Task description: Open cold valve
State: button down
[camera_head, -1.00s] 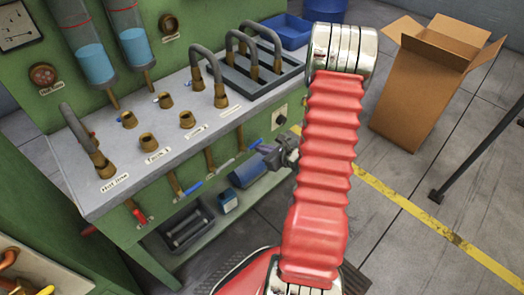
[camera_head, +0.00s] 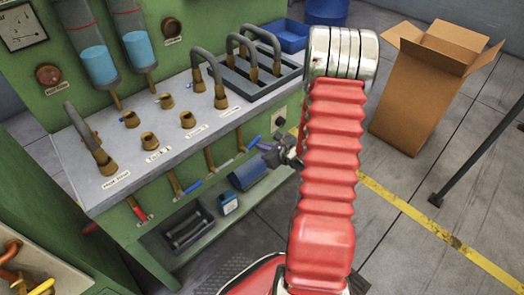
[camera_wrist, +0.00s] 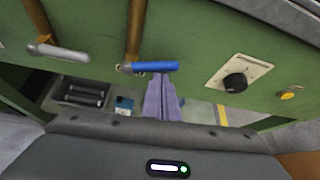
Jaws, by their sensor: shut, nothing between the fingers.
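Four lever valves hang on brass pipes below the bench edge. The rightmost has a blue lever (camera_head: 250,144), and this lever (camera_wrist: 150,67) lies crosswise to its pipe in the wrist view. Another blue lever (camera_head: 187,188), a red one (camera_head: 139,213) and a grey one (camera_head: 220,166) are further left; the grey lever also shows in the wrist view (camera_wrist: 58,52). Valve labels are too small to read. My gripper (camera_head: 266,150) is shut and empty beside the rightmost blue lever. In the wrist view its purple fingertips (camera_wrist: 162,80) are just below that lever; contact cannot be told.
The green bench has a grey top (camera_head: 75,155) with brass fittings and curved hoses. A black knob (camera_wrist: 235,82) is right of the blue lever. A lower shelf holds a dark tray (camera_head: 187,230) and a blue box (camera_head: 228,203). A cardboard box (camera_head: 410,110) stands on the floor.

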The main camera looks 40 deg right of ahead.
aim_at(257, 141)
jog(key=shift+w+a+r, duration=0.1)
jog(key=shift+a+r, duration=0.6)
jog(key=shift+r, duration=0.2)
jog(key=shift+a+r, duration=0.35)
jog(key=shift+a, duration=0.1)
jog(key=shift+r, duration=0.2)
jog(key=shift+r, duration=0.55)
jog(key=shift+d, duration=0.2)
